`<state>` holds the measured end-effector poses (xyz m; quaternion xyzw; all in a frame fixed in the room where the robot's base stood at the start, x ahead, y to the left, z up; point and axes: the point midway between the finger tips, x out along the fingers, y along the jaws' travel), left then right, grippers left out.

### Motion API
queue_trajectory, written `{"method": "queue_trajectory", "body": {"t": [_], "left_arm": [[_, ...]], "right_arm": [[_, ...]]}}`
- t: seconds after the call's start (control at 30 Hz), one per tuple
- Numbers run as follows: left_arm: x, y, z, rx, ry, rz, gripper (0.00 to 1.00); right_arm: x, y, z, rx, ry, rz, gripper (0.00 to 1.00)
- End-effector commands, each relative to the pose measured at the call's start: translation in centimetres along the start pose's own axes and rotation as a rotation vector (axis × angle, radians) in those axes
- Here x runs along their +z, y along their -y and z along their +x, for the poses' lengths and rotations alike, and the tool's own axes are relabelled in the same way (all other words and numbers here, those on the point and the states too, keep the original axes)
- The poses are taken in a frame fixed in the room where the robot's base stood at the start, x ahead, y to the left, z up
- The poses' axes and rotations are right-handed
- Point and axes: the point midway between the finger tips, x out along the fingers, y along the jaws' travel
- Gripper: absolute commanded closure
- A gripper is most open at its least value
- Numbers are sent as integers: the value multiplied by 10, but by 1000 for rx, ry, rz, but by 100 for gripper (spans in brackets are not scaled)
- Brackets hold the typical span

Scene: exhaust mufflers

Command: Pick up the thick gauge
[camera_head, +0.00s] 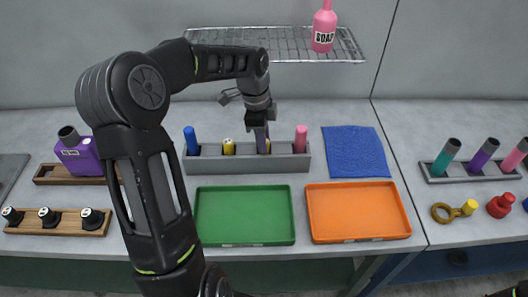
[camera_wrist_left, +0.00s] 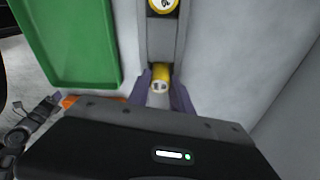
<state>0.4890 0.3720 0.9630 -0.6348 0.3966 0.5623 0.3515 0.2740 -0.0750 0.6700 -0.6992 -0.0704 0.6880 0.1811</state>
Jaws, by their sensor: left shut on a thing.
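A grey rack (camera_head: 245,164) stands behind the trays and holds a blue cylinder (camera_head: 191,140), a yellow gauge (camera_head: 228,147) and a pink cylinder (camera_head: 300,139). My left gripper (camera_head: 262,142) reaches down over the rack, right of that gauge. In the left wrist view its purple fingers (camera_wrist_left: 161,92) are shut on a second yellow gauge (camera_wrist_left: 161,74), which still sits at the rack (camera_wrist_left: 160,42). The fingers hide part of this gauge. The other yellow gauge (camera_wrist_left: 162,5) shows at the top of that view with a marked white face. I cannot tell which gauge is thicker.
A green tray (camera_head: 245,241) and an orange tray (camera_head: 358,238) lie empty in front of the rack. A blue cloth (camera_head: 356,152) lies to the right. A wire shelf (camera_head: 275,44) with a pink soap bottle (camera_head: 324,28) hangs above. Racks with bottles stand at both sides.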

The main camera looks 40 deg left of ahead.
Motion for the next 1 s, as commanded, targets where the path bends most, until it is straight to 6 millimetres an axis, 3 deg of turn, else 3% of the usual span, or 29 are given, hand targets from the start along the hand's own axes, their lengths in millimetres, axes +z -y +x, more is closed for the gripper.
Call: {"method": "queue_trajectory", "body": {"t": [0.27,0.7,1.0], "left_arm": [[-1,1,-11,-3,1,0,100],[-11,1,-88,-4,-1,0,100],[-12,0,-100,1,0,0,100]], "right_arm": [[0,-1,2,0,0,0,52],[-2,-3,11,-4,-3,-3,52],[-2,-3,11,-4,-4,-3,52]]}}
